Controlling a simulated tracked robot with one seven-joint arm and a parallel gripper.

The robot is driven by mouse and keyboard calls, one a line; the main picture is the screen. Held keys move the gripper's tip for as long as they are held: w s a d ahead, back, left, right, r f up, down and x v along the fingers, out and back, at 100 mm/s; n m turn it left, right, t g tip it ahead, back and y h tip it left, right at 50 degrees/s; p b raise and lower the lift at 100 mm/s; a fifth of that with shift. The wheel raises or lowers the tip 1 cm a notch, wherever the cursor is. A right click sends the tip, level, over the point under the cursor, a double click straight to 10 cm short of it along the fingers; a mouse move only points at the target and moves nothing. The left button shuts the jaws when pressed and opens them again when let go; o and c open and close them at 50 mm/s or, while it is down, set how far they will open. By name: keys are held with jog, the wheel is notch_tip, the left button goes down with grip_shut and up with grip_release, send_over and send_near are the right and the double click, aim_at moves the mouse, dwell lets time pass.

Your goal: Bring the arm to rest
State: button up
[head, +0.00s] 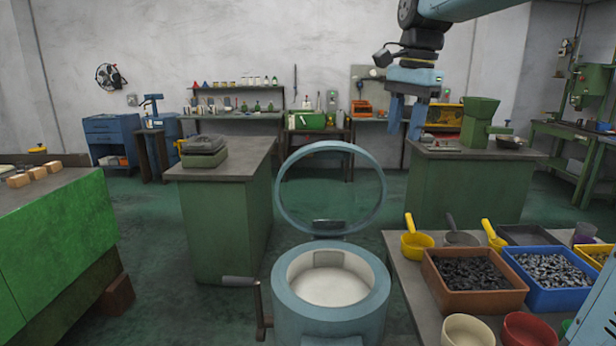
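My arm reaches in from the top right of the head view. My gripper (405,132) hangs at its end, fingers pointing down, high above the floor. Its two blue fingers stand apart with a gap between them, and nothing shows between them. In the picture it overlaps the left end of the green bench at the back right, and it appears clear of everything around it.
A light blue round drum (330,325) stands at front centre, its ring-shaped lid (281,205) raised and a crank at its left. A table (408,292) at right holds scoops and bins. Green benches (222,240) stand left and behind. Green floor between them is clear.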

jog(key=s+d+f+n+t, duration=0.2)
jog(key=s+f+n, duration=0.3)
jog(key=s+f, duration=0.2)
jog(key=s+d+f+n+t, duration=0.2)
jog(key=s+f+n, duration=0.3)
jog(key=s, duration=0.6)
notch_tip(320, 180, down, 2)
jog(key=shift+s+d+f+t+h, duration=0.1)
jog(key=shift+s+d+t+h, duration=0.15)
jog(key=shift+s+t+h, duration=0.2)
